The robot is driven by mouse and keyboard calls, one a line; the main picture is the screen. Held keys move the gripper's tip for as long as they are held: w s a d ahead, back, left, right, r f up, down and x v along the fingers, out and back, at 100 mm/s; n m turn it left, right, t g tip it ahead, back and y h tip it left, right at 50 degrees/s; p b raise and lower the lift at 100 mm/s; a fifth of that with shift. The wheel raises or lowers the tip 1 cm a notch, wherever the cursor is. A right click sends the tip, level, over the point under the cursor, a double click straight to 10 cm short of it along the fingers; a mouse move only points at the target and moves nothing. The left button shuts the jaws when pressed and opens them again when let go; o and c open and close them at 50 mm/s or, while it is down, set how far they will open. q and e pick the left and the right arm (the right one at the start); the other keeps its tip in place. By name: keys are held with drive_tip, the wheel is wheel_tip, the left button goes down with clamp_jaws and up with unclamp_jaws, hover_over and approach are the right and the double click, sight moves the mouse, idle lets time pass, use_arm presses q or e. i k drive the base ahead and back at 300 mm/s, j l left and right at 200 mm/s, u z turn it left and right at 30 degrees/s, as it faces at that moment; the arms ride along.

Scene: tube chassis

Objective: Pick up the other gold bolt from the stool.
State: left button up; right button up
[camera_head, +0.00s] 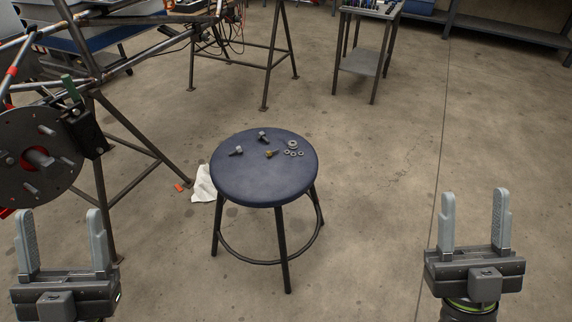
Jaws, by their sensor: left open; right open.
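A blue round stool (252,187) with dark metal legs stands in the middle of the head view. A gold bolt (271,154) lies on its seat, right of centre. Two grey bolts lie near it, one (236,151) to the left and one (263,136) behind. My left gripper (60,232) is open and empty at the lower left, in front of the chassis and apart from the stool. My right gripper (474,222) is open and empty at the lower right, over the floor and apart from the stool.
Several washers or nuts (292,145) lie on the seat's right side. A tube chassis with a wheel hub (38,157) on stands fills the left. A white cloth (204,184) lies on the floor beside the stool. A grey cart (362,62) stands behind. The floor to the right is clear.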

sight(269, 153)
drive_tip(key=u, duration=0.45)
drive_tip(key=i+l+u, duration=0.2)
drive_tip(key=l+u, duration=0.25)
drive_tip(key=i+l+u, duration=0.1)
drive_tip(key=l+u, duration=0.8)
drive_tip(key=l, duration=0.2)
drive_tip(key=l+u, duration=0.1)
drive_tip(key=l, duration=0.7)
drive_tip(key=k+l+u, duration=0.15)
drive_tip(key=l, duration=0.7)
drive_tip(key=l+u, duration=0.1)
drive_tip(key=l, duration=0.7)
drive_tip(key=k+l, duration=0.1)
drive_tip(key=l, duration=0.5)
drive_tip(key=k+l, duration=0.1)
drive_tip(key=l, duration=0.45)
